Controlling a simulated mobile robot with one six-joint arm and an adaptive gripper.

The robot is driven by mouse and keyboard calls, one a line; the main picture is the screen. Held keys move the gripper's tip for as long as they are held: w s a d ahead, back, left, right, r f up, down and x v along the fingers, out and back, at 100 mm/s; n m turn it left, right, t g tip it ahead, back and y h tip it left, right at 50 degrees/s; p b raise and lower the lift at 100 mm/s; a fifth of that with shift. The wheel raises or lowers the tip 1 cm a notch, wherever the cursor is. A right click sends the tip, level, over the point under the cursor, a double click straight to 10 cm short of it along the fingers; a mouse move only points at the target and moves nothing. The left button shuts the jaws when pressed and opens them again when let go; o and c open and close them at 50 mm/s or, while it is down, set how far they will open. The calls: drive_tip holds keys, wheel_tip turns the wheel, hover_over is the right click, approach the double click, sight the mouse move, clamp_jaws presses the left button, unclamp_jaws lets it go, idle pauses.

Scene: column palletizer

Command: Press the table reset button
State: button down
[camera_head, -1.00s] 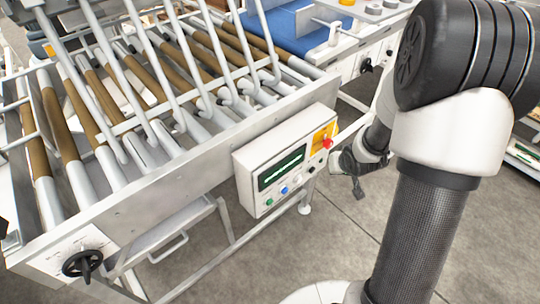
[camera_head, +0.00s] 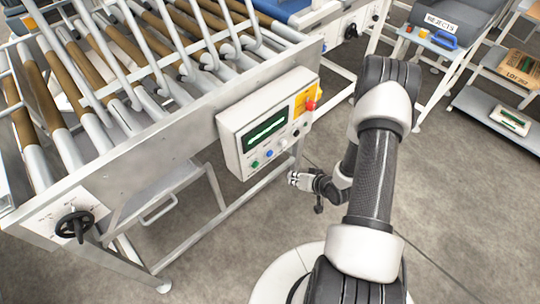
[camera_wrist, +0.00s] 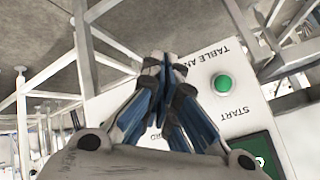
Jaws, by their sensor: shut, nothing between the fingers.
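The control box (camera_head: 232,150) is an off-white panel on the conveyor table's side, with a dark screen, a green button (camera_head: 255,164), a blue button (camera_head: 269,154), a white button (camera_head: 283,143) and a red emergency knob (camera_head: 310,105). I cannot tell from a readable label which is the table reset. My gripper (camera_head: 293,179) is shut and empty, below and right of the button row. In the wrist view the shut fingertips (camera_wrist: 160,62) are in front of the panel, beside the green button (camera_wrist: 223,84) marked START; the fingers hide part of the panel. Contact is not visible.
The roller table (camera_head: 150,150) with metal rails fills the left, with a black handwheel (camera_head: 74,225) at its front corner. Its frame legs stand below the box. A REJECTS bin (camera_head: 450,22) and a shelf (camera_head: 495,115) are at upper right. Floor on the right is clear.

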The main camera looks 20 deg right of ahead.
sight(270, 154)
drive_tip(key=w+a, duration=0.3)
drive_tip(key=w, duration=0.5)
drive_tip(key=shift+w+b, duration=0.15)
drive_tip(key=shift+b, duration=0.2)
idle(1.3)
drive_tip(key=shift+w+a, duration=0.2)
drive_tip(key=shift+w, duration=0.2)
drive_tip(key=shift+w+a, duration=0.15)
drive_tip(key=shift+w, duration=0.35)
idle(0.6)
drive_tip(key=shift+s, duration=0.15)
idle(0.3)
drive_tip(key=shift+s+d, duration=0.35)
drive_tip(key=shift+s, duration=0.4)
drive_tip(key=shift+s, duration=0.1)
